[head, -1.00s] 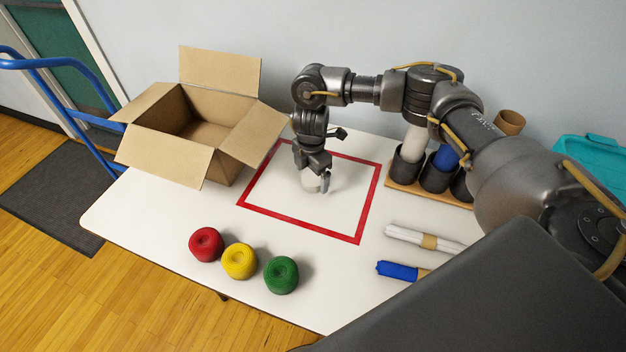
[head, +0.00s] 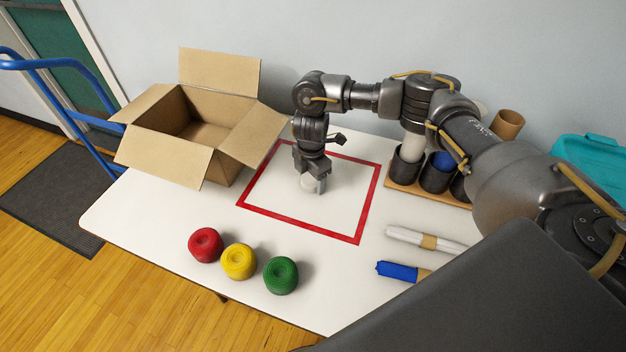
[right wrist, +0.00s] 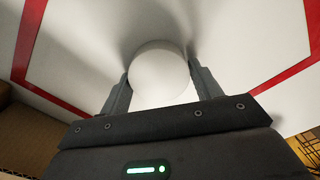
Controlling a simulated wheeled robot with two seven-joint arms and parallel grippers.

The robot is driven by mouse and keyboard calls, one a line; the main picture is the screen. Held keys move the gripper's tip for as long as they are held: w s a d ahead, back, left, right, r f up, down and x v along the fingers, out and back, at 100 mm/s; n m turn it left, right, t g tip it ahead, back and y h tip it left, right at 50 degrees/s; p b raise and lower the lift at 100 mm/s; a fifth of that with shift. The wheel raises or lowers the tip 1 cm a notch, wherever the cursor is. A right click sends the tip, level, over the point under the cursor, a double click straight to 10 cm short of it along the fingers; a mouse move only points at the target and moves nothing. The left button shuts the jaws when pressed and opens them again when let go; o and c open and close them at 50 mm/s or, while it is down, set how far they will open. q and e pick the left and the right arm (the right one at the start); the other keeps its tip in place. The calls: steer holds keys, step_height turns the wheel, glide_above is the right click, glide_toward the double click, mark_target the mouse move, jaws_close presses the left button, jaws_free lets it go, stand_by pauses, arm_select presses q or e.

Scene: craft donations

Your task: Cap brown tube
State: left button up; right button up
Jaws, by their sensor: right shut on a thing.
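My right gripper (head: 313,186) is low over the table, inside the red outline, pointing down. It is shut on a small white round piece (head: 308,184), which is partly hidden by the fingers. In the right wrist view the white piece (right wrist: 159,74) sits between the two fingers, its smooth rounded face toward the camera. The brown tube (head: 508,124) stands at the back right, and its top end looks open. Its lower part is hidden behind my right arm. My left gripper is out of view.
A rack (head: 402,188) with black cups holds a white tube (head: 412,147) and a blue tube (head: 444,160). An open cardboard box (head: 165,155) stands at the back left. Red, yellow and green yarn rolls (head: 238,261) sit in front; bundled white and blue sticks lie right.

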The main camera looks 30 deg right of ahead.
mark_target(312, 180)
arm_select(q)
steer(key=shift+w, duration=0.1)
arm_select(e)
steer(key=shift+r, duration=0.1)
steer(key=shift+r, duration=0.6)
steer(key=r, duration=0.3)
steer(key=shift+s+a+p, duration=0.1)
steer(key=shift+s+p, duration=0.2)
steer(key=shift+p, duration=0.1)
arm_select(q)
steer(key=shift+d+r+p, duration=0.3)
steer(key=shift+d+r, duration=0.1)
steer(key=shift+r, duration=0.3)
arm_select(e)
steer(key=s+a+r, duration=0.4)
steer(key=s+r, duration=0.4)
steer(key=s, duration=0.4)
steer(key=shift+s+r, duration=0.3)
steer(key=shift+s, duration=0.1)
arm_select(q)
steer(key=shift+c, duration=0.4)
